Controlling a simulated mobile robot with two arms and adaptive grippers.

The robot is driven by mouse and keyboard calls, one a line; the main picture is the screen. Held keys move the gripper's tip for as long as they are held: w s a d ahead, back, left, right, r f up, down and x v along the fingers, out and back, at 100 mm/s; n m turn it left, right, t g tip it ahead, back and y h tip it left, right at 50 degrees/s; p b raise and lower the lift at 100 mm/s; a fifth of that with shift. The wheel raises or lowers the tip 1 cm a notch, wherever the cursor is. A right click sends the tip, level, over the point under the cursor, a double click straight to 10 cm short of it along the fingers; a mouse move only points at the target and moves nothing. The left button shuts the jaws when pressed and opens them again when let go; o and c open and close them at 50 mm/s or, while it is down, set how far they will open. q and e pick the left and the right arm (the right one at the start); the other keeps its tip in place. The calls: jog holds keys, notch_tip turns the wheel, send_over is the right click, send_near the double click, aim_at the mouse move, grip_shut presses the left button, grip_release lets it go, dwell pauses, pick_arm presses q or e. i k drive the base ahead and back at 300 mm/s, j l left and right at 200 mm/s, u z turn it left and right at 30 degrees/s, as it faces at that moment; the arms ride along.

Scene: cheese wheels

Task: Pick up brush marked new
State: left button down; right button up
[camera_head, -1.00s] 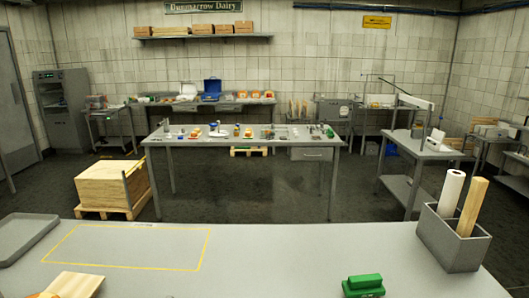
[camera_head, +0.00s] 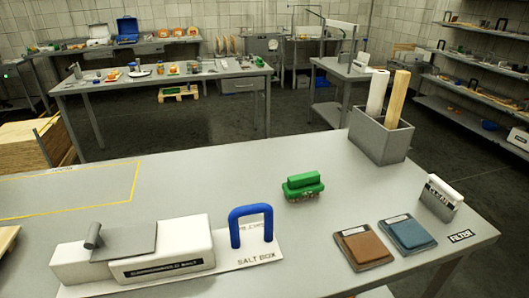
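A green brush (camera_head: 303,186) with a raised handle lies on the near grey table (camera_head: 200,170), right of the picture's middle. It appears to rest bristles down. I can read no "new" mark on it from here. I see no other brush that I can make out clearly. Neither of my grippers is in view.
A white salt box (camera_head: 165,262) with a blue handle (camera_head: 250,226) stands at the front left. A grey bin (camera_head: 380,136) with a white roll and a wooden piece stands behind the brush. A brown pad (camera_head: 363,247), a blue pad (camera_head: 407,235) and a white-topped "CLEAN" holder (camera_head: 440,198) are at right.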

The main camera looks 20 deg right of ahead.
aim_at(299, 185)
jog(key=u, duration=1.15)
jog(key=z, duration=1.85)
